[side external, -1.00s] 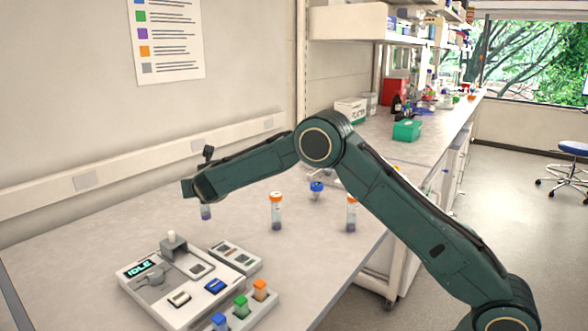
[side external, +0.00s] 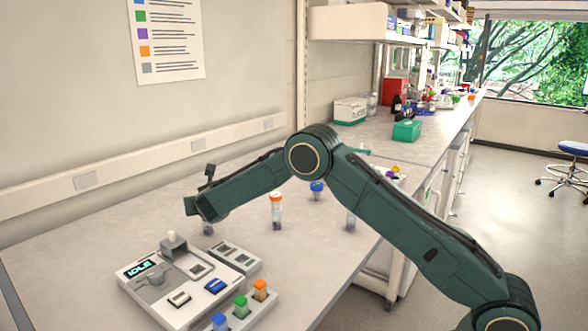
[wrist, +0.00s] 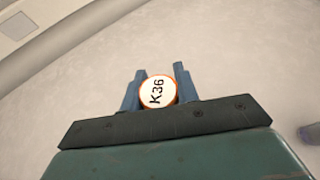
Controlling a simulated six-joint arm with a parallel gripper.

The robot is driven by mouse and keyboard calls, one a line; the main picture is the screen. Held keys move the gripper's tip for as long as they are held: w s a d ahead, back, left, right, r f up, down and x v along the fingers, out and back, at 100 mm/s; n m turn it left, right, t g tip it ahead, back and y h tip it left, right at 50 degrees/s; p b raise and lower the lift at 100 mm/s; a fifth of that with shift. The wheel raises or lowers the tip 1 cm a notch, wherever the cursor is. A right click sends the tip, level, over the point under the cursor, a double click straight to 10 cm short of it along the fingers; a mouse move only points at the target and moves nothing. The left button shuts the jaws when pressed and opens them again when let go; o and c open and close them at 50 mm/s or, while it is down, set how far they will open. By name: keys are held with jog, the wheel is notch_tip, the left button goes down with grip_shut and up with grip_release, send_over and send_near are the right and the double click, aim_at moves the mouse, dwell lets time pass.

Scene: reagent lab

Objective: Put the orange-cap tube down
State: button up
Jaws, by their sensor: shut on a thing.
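My gripper (wrist: 157,88) is shut on the orange-cap tube (wrist: 157,92), whose white cap top reads K36 inside an orange rim. In the side view my gripper (side external: 207,214) points down near the wall side of the bench. Only the purplish lower end of the held tube (side external: 208,229) shows below it; the cap is hidden. The tube looks upright, with its bottom at or just above the bench top; I cannot tell whether it touches.
Another orange-cap tube (side external: 276,213) stands to the right, with a blue-cap tube (side external: 317,189) behind it. A further tube (side external: 351,221) is partly hidden by my arm. A device reading IDLE (side external: 165,287) and a rack with coloured caps (side external: 262,308) are in front.

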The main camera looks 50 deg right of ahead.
jog(key=shift+f, duration=0.15)
jog(key=o, duration=1)
jog(key=v, duration=1.2)
jog(key=shift+r, duration=0.2)
jog(key=shift+d, duration=0.1)
